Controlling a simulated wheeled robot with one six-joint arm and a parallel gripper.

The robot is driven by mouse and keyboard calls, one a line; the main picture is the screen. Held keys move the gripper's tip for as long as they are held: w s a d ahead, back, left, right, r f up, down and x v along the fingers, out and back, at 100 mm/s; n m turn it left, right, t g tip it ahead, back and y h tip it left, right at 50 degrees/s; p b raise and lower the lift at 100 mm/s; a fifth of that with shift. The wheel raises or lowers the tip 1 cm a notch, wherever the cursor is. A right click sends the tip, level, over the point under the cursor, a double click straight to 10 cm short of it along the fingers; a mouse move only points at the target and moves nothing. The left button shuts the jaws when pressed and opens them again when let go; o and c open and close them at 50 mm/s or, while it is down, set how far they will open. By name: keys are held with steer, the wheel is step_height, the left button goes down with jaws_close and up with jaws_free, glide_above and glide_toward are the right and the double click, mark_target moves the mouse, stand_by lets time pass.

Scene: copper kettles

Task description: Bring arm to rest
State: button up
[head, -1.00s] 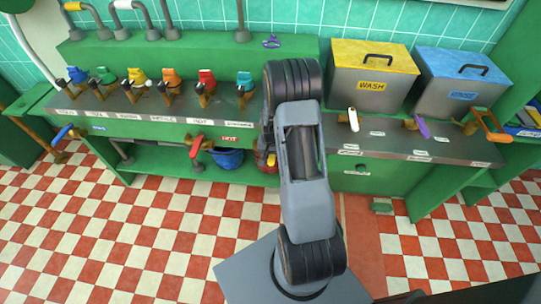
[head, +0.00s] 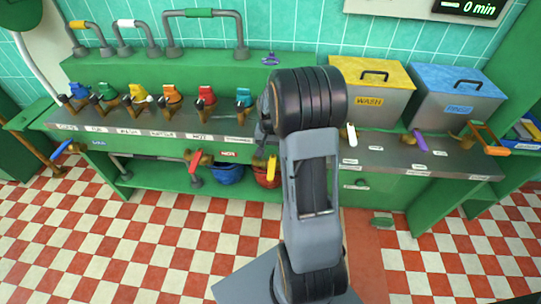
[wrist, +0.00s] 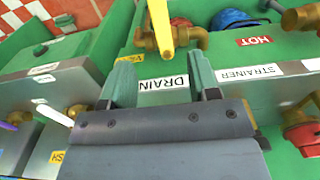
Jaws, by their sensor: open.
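My arm reaches up the middle of the head view, bending over the counter. In the wrist view my gripper (wrist: 162,82) is open, its two green fingers apart with nothing between them. Behind the gap lies the DRAIN label (wrist: 163,83) on the green counter front. A yellow lever (wrist: 160,22) on a brass tap stands just beyond the fingers, apart from them as far as I can tell. In the head view the gripper is mostly hidden behind my own arm, near this yellow lever (head: 271,168).
Several coloured kettle-like taps (head: 170,97) line the counter (head: 60,118) at left. The WASH box (head: 385,100) and blue-lidded box (head: 452,105) stand at right. A blue bucket (head: 228,174) and a red bucket (head: 265,178) sit below. The checkered floor (head: 150,245) in front is clear.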

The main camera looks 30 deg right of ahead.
steer(key=shift+r, duration=0.45)
stand_by(0.3)
steer(key=s+a+r+n+t+p, duration=0.1)
steer(key=s+a+r+n+t, duration=0.2)
steer(key=s+a+r+n, duration=0.5)
steer(key=shift+s+a+r+t, duration=0.3)
steer(key=shift+s+a+r, duration=2.7)
steer(key=shift+s+a, duration=0.75)
steer(key=shift+w+a, duration=0.25)
